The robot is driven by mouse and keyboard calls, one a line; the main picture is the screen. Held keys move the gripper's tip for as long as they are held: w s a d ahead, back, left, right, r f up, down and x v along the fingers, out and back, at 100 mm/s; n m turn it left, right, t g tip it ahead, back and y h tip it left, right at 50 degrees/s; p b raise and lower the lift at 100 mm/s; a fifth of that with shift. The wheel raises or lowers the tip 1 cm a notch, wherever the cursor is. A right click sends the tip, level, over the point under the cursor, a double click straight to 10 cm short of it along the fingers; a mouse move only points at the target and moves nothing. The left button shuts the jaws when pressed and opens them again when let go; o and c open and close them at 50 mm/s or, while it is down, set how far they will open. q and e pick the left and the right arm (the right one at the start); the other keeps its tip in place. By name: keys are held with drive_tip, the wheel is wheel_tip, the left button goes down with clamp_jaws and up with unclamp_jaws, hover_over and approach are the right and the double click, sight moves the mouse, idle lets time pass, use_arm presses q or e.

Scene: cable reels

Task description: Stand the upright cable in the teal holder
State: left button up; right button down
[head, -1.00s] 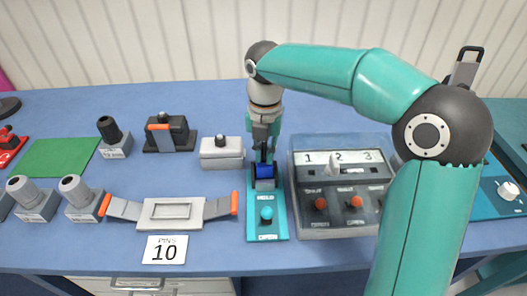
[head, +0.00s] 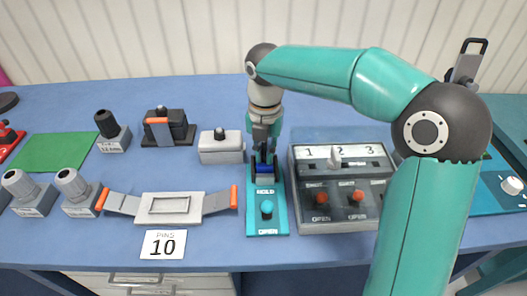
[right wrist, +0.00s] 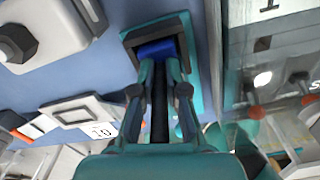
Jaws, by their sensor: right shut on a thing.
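In the right wrist view the blue piece (right wrist: 158,50) lies at the fingertips, over the holder's plate (right wrist: 193,56). The fingers hide much of it, and I cannot tell whether it is fully seated. My left gripper is out of view.
A card reading 10 (head: 163,244) lies in front.

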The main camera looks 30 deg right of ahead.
drive_tip(key=c, duration=1.1)
unclamp_jaws()
wheel_tip(320, 180, up, 12)
